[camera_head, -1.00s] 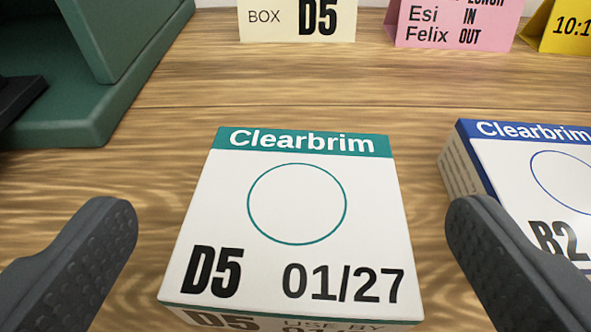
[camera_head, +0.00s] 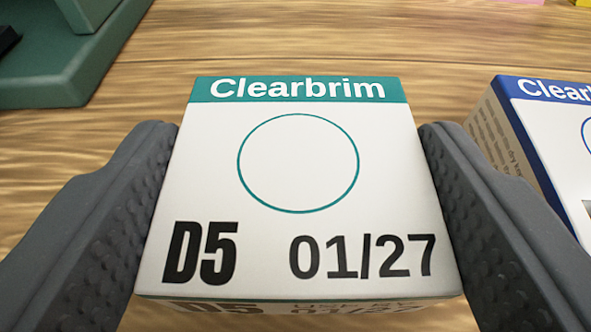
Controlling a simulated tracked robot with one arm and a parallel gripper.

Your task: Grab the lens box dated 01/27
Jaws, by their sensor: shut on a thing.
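The lens box dated 01/27 (camera_head: 298,225) is white with a teal band reading "Clearbrim", a teal circle and the mark "D5". It sits in the middle of the camera view, between the fingers of my gripper (camera_head: 298,215). My gripper is shut on this box, with one dark grey dimpled finger against its left side and one against its right. The box's front face is seen only as a thin strip at the bottom. I cannot tell whether the box touches the table.
A second Clearbrim box (camera_head: 535,140) with a blue band stands close to the right finger, cut off by the picture's edge. A green object (camera_head: 50,75) stands at the upper left. The wooden table (camera_head: 300,40) is clear behind the held box.

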